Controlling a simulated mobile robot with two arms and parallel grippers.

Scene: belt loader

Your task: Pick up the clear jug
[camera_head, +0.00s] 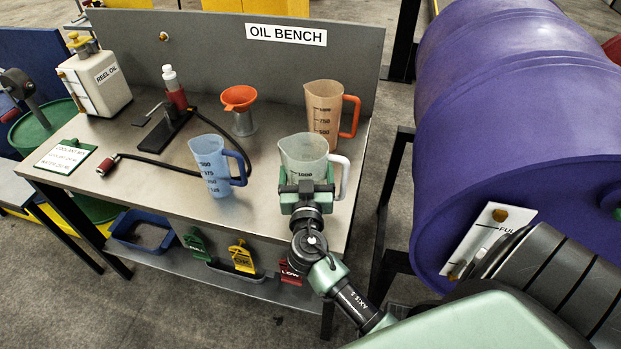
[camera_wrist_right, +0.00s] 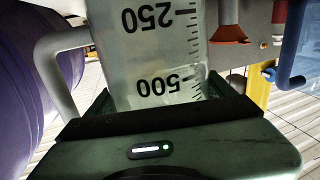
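The clear jug (camera_head: 303,155) has a white handle on its right and stands upright at the front right of the oil bench. My right gripper (camera_head: 306,186) is at its near side, with a finger on each side of the jug. In the right wrist view, the jug (camera_wrist_right: 160,55) fills the space between the fingers, its scale upside down, and both fingertips lie against its sides. The jug's base is hidden behind my gripper, so I cannot tell whether it touches the bench. My left gripper is not in view.
A blue-handled jug (camera_head: 211,168) stands left of the clear jug, and an orange-handled jug (camera_head: 322,112) behind it. An orange funnel (camera_head: 239,97) and a hand pump (camera_head: 168,128) are farther left. A large purple drum (camera_head: 520,130) is close on the right.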

